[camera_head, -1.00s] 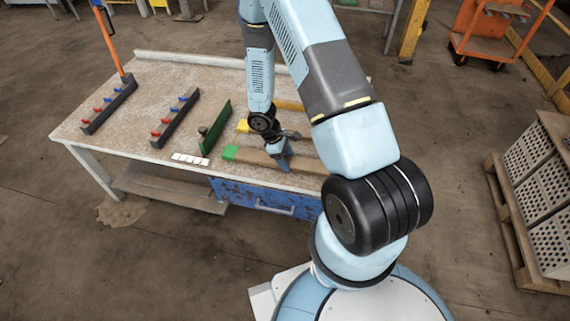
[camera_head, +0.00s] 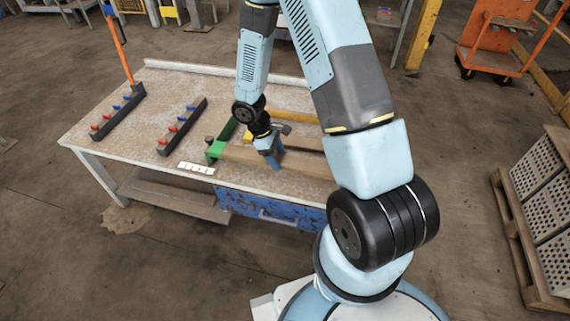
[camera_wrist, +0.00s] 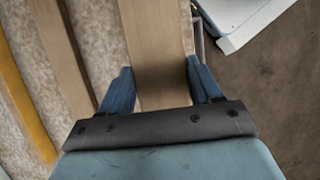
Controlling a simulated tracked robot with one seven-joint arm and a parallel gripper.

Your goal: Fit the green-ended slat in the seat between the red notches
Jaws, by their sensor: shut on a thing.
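The green-ended slat (camera_head: 240,155) is a long wooden bar with a green left end. My gripper (camera_head: 270,150) is shut on it. In the wrist view the fingers of my gripper (camera_wrist: 161,85) stand on both sides of the slat (camera_wrist: 155,40). The slat looks a little above the table top, its green end near the dark green upright plate (camera_head: 229,130). Two dark rails lie to the left: the far-left rail (camera_head: 119,114) and the nearer rail (camera_head: 184,128). Each has red pegs toward its front end and blue pegs toward its back end.
A white marked strip (camera_head: 196,168) lies at the table's front edge. The table top (camera_head: 150,115) between the rails is clear.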

